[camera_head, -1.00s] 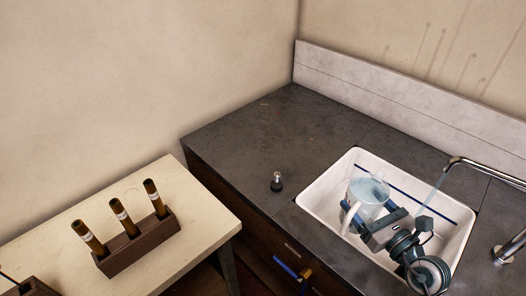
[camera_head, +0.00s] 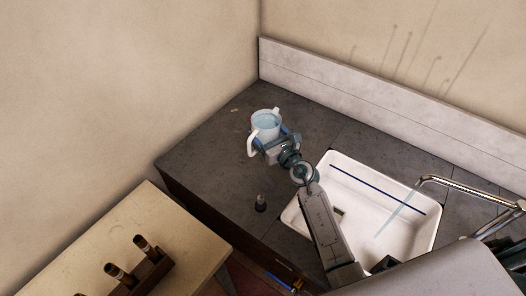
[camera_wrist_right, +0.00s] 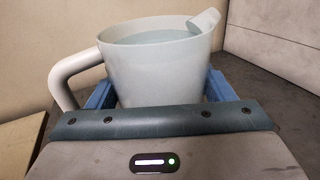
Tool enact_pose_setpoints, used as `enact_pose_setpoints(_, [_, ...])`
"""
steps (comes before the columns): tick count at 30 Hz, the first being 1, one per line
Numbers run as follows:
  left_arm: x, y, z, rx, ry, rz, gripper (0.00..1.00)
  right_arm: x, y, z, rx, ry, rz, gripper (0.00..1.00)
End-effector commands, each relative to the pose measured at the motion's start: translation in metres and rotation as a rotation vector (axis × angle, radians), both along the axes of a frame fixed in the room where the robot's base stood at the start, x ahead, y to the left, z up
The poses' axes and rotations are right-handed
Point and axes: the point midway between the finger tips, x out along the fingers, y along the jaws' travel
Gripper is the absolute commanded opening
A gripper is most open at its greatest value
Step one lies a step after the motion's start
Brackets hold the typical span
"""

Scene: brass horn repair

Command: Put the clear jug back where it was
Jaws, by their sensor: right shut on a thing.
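The clear jug (camera_head: 265,125) is pale and translucent, with a white handle on its left and bluish water in it. It is upright over the dark counter, left of the sink; I cannot tell whether its base touches the counter. My right gripper (camera_head: 271,143) is shut on the jug, coming from the sink side. In the right wrist view the jug (camera_wrist_right: 160,65) stands between the blue fingers, with its water near the rim and its spout at the upper right. My left gripper is not in view.
The white sink (camera_head: 312,208) has a blue line inside, and the tap (camera_head: 465,188) runs a stream into it. A brown rack (camera_head: 150,275) of tubes sits on the pale table.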

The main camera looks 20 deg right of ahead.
Motion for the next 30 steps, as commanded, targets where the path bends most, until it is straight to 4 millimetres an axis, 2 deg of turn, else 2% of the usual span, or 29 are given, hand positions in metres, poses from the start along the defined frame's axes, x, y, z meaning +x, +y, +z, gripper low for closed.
enact_pose_setpoints(1, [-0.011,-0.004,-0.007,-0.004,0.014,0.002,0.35,0.0,0.0,-0.012,0.003,0.001,-0.001,0.51])
enact_pose_setpoints(3, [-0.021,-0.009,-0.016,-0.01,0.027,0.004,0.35,0.0,0.0,-0.026,0.002,0.0,-0.001,0.51])
enact_pose_setpoints(7, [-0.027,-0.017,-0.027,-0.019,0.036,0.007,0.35,0.0,0.0,-0.044,0.002,-0.001,-0.001,0.51])
enact_pose_setpoints(11, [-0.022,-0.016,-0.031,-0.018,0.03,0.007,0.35,0.0,0.0,-0.051,0.001,-0.003,-0.001,0.51])
enact_pose_setpoints(18, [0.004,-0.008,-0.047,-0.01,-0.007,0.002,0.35,0.0,0.0,-0.082,0.004,-0.002,-0.001,0.51])
enact_pose_setpoints(22, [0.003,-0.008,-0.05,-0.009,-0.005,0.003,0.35,0.0,0.0,-0.088,0.002,-0.003,-0.001,0.51])
enact_pose_setpoints(30, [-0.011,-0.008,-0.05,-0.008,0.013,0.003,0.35,0.0,0.0,-0.088,0.001,-0.003,0.0,0.51])
